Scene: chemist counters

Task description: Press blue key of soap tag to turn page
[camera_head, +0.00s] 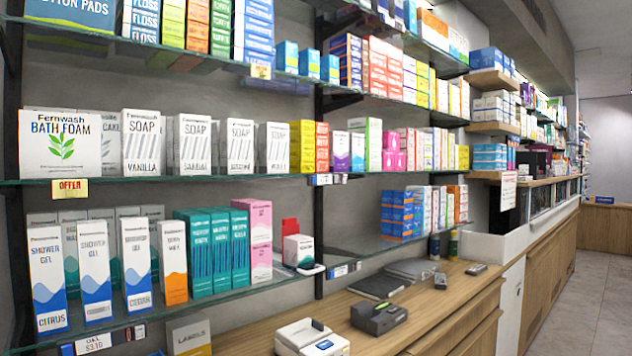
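White soap boxes (195,147) stand in a row on the middle glass shelf (230,179), beside a large Fernwash bath foam box (61,143). A small electronic shelf tag (323,179) hangs on this shelf's front edge to the right of the soap boxes. Its text is too small to read, and I cannot tell whether it is the soap tag. It seems to have a bluish part, but no blue key is clear. A yellow offer tag (70,188) hangs under the bath foam. Neither of my grippers is in view.
Below, a shelf holds shower gel boxes (95,270), with a gel price tag (93,343) on its edge. Another tag (343,270) sits farther right. A wooden counter (440,313) carries a white device (312,338) and a dark device (379,317). Floor (590,275) is clear at right.

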